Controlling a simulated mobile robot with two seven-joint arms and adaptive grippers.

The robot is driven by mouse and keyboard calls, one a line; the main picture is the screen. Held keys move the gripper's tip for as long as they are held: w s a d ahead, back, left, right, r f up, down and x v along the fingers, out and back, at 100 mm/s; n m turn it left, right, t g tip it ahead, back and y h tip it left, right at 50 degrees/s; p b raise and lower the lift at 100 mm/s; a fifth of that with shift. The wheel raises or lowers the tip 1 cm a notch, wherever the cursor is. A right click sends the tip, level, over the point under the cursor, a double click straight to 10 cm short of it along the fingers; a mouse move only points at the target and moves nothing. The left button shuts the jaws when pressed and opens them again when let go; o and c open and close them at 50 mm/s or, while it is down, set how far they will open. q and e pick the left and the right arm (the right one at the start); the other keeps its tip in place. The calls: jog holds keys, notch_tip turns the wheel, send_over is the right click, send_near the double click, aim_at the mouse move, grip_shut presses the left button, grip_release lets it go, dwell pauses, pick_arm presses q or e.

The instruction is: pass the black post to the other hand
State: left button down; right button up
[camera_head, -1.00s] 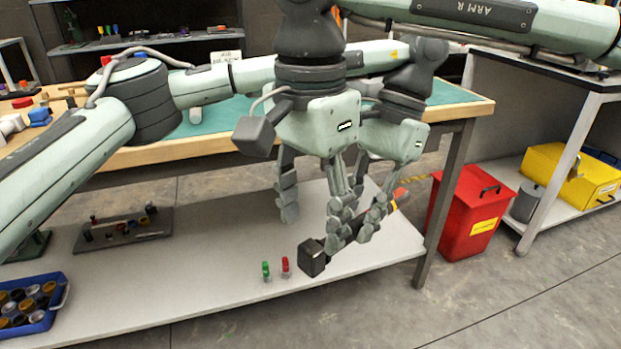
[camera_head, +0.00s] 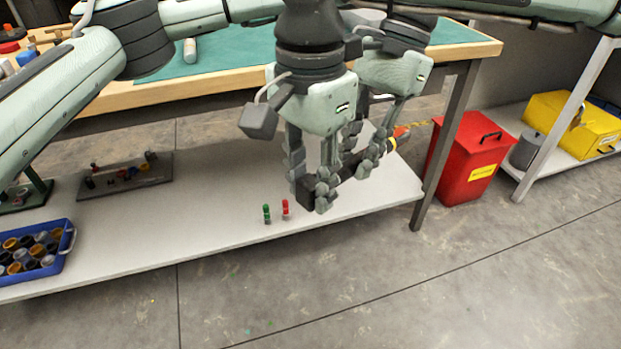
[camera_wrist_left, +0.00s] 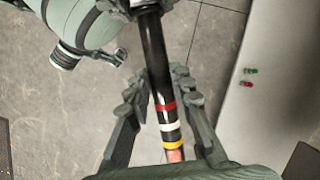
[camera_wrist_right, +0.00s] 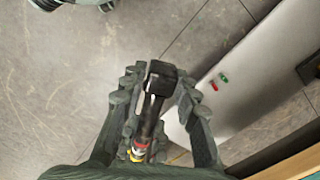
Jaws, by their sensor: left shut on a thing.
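The black post shows in the left wrist view (camera_wrist_left: 153,60) as a dark rod with red, white and yellow bands near one end. Its square black head (camera_wrist_right: 160,78) shows in the right wrist view. My left gripper (camera_head: 349,172), further right in the head view, is shut on the post near its banded part. My right gripper (camera_head: 311,197) has its fingers on either side of the post's head end. In the right wrist view its fingers are spread, with gaps beside the post. Finger contact there is partly hidden in the head view.
Below the post is a light lower shelf (camera_head: 230,228) with small green (camera_head: 267,214) and red (camera_head: 285,209) pegs. A blue tray (camera_head: 66,250) and a grey peg board (camera_head: 125,180) are left. A red bin (camera_head: 465,160) stands right. The floor in front is clear.

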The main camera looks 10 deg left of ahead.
pick_arm(q)
jog(key=shift+d, duration=0.1)
pick_arm(e)
jog(key=shift+w+a, duration=0.1)
grip_shut()
pick_arm(q)
jog(key=c, duration=1.3)
grip_release()
jog(key=shift+o, duration=0.2)
jog(key=shift+r, duration=0.15)
